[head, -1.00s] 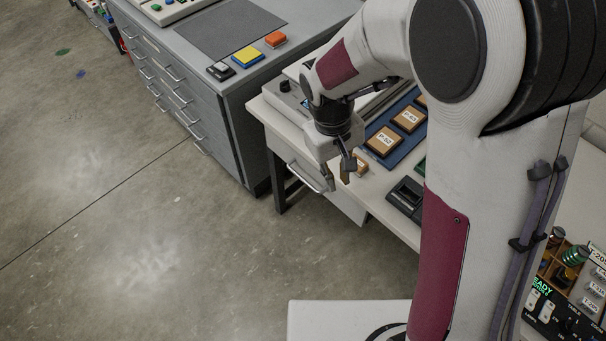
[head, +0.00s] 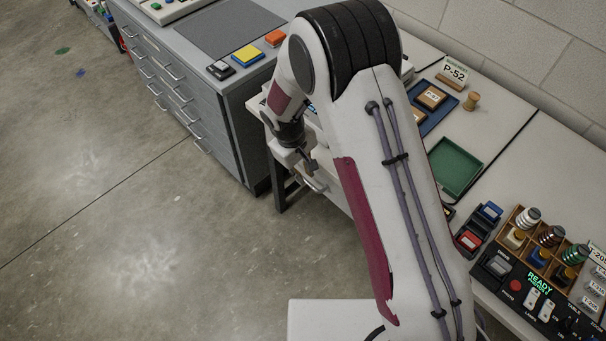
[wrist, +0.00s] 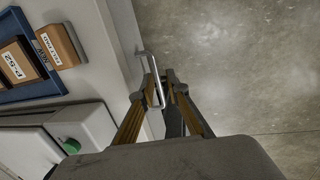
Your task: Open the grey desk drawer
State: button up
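The grey desk drawer (head: 330,190) is under the front edge of the pale desk and looks closed. Its metal bar handle (head: 314,184) sticks out from the front, partly hidden by my arm. My gripper (head: 308,168) is at the drawer front, beside the handle. In the wrist view the handle (wrist: 156,80) lies between the fingertips of my gripper (wrist: 160,84). The fingers are partly apart, with some gap showing beside the bar, so they do not look clamped on it.
A grey multi-drawer cabinet (head: 190,100) stands left of the desk. On the desk are a blue tray (head: 436,116) with labelled blocks, a green tray (head: 456,166) and a control box (head: 520,285). The floor in front is clear.

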jog(key=shift+w+a+r+t, duration=0.2)
jog(key=shift+w+a+t, duration=0.1)
jog(key=shift+w, duration=0.35)
jog(key=shift+w+a+r+t, duration=0.2)
jog(key=shift+w+a, duration=0.1)
jog(key=shift+w, duration=0.35)
jog(key=shift+f, duration=0.15)
jog(key=shift+x, duration=3.75)
jog(key=shift+a, duration=0.1)
grip_shut()
